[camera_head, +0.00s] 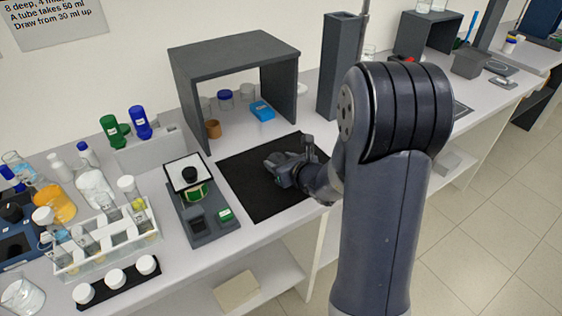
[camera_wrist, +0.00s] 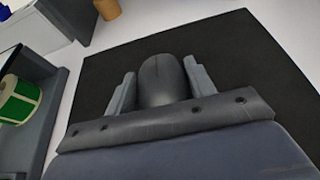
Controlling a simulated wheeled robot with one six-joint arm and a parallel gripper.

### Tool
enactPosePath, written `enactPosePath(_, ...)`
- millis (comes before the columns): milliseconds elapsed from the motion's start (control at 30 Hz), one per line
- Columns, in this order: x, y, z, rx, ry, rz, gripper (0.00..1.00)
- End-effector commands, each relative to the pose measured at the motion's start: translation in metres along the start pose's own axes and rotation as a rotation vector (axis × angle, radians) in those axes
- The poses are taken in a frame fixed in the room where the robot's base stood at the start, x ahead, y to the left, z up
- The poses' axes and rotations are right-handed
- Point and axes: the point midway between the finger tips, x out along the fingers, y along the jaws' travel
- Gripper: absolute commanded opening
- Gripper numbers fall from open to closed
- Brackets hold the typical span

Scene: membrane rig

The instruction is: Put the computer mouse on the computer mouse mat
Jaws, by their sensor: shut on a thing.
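The computer mouse (camera_wrist: 163,78) is dark grey and rounded. In the wrist view it sits between the two fingers of my gripper (camera_wrist: 158,88), which is shut on its sides. The computer mouse mat (camera_head: 247,187) is a black rectangle on the bench, and it also fills much of the wrist view (camera_wrist: 230,50). My gripper (camera_head: 281,167) and the mouse are over the mat in the head view. I cannot tell whether the mouse touches the mat. My arm hides the mat's right part in the head view.
Left of the mat stands a scale-like device (camera_head: 209,225) with a green roll. Behind the mat is a grey open shelf (camera_head: 233,50) with a blue box (camera_head: 262,110) and a brown cup (camera_head: 213,129). A tall grey column (camera_head: 338,75) stands behind right. Glassware and a tube rack (camera_head: 107,245) crowd the left.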

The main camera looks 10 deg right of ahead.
Motion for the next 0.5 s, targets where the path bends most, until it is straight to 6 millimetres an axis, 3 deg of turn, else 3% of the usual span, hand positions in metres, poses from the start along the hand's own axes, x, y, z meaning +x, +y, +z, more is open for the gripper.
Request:
enactPosePath(133, 0.0012, 0.0000, -0.0025, 0.000, -0.001, 0.000, 0.28)
enactPosePath(167, 0.0011, 0.0000, -0.0024, 0.000, 0.000, 0.000, 0.53)
enactPosePath(400, 0.0007, 0.0000, -0.0014, 0.000, 0.000, 0.000, 0.72)
enactPosePath(500, 0.0007, 0.0000, -0.0013, 0.000, 0.000, 0.000, 0.74)
